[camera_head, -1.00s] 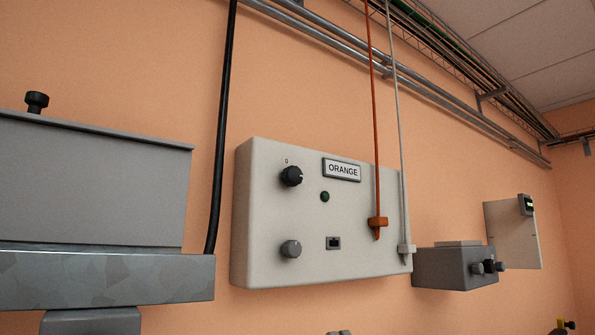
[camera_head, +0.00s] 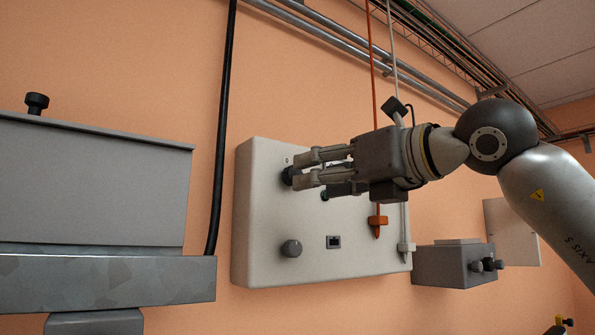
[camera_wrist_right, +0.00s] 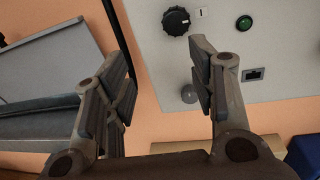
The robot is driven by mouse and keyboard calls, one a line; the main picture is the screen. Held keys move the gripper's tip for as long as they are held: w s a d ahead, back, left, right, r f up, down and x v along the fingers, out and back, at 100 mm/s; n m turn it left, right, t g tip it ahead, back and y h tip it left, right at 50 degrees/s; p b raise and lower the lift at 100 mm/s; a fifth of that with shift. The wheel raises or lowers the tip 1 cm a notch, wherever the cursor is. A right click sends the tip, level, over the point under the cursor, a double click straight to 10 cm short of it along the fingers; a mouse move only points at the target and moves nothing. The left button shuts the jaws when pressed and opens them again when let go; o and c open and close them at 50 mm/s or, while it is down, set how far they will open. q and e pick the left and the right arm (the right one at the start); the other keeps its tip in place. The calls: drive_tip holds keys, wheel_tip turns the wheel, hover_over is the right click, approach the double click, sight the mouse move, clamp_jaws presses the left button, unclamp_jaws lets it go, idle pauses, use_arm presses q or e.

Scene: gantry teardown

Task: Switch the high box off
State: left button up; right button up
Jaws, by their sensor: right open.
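The high box is a pale wall box (camera_head: 262,262) with a black rotary knob (camera_head: 287,176) at its upper left. In the right wrist view the knob (camera_wrist_right: 176,21) has a pale mark on its right side, toward an "I". A green lamp (camera_wrist_right: 243,23) sits further right. My right gripper (camera_head: 301,168) is in front of the box's upper part, fingers pointing left, over the knob. It is open and empty; the knob shows just beyond the fingertips, nearer the right finger, and contact cannot be told. The gripper hides the ORANGE label. My left gripper is not in view.
Lower on the box are a grey knob (camera_head: 291,248) and a socket (camera_head: 333,242). A grey cabinet (camera_head: 90,185) and a black cable (camera_head: 222,130) stand left.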

sight(296, 173)
drive_tip(key=shift+m+t+h, duration=0.4)
drive_tip(key=shift+t+h, duration=0.2)
drive_tip(key=shift+h, duration=0.1)
drive_tip(key=w+a+p, duration=0.1)
drive_tip(key=w, duration=0.1)
drive_tip(key=w+a+r+p, duration=0.1)
drive_tip(key=w+p, duration=0.1)
drive_tip(key=w, duration=0.1)
drive_tip(key=w+a+r+p, duration=0.1)
drive_tip(key=w+p, duration=0.1)
drive_tip(key=shift+w+a+r, duration=0.25)
drive_tip(key=shift+a, duration=0.05)
drive_tip(key=shift+w+a+f, duration=0.1)
drive_tip(key=shift+w+a, duration=0.1)
drive_tip(key=shift+w, duration=0.15)
drive_tip(key=c, duration=1)
